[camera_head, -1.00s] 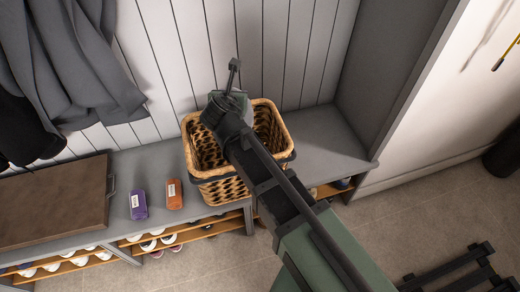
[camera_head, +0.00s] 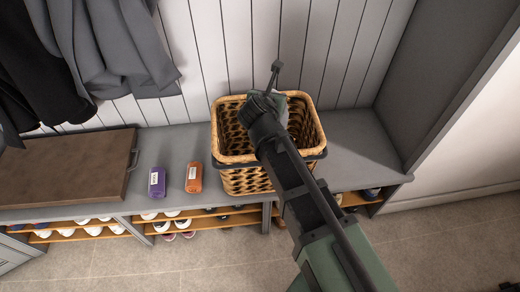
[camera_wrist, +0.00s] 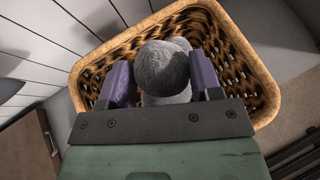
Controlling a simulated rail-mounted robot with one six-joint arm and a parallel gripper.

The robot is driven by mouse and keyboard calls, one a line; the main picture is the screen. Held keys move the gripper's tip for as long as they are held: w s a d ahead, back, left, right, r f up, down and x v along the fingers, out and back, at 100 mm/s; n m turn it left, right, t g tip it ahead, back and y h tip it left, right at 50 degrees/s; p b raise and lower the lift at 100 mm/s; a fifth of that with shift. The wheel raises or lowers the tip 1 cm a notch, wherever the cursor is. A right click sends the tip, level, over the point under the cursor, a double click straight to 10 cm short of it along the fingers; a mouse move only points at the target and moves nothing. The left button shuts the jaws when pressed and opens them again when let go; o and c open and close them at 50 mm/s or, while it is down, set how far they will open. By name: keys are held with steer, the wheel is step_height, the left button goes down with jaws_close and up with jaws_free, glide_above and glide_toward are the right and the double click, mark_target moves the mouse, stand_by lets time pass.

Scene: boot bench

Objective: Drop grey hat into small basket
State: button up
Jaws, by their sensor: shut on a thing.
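The grey hat (camera_wrist: 163,70) is between the two purple-padded fingers of my gripper (camera_wrist: 164,82) in the wrist view. My gripper is shut on it. The hat is over or within the mouth of the wicker basket (camera_wrist: 247,62); how deep it hangs I cannot tell. In the head view the basket (camera_head: 245,182) stands on the grey bench, and my arm crosses its front and right part.
Dark coats (camera_head: 110,40) hang above. Shoes (camera_head: 95,227) fill the shelves below. Bench right of the basket is clear.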

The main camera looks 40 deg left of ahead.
steer(key=o, duration=1.3)
steer(key=shift+c, duration=0.2)
steer(key=p+v, duration=0.5)
steer(key=v, duration=0.6)
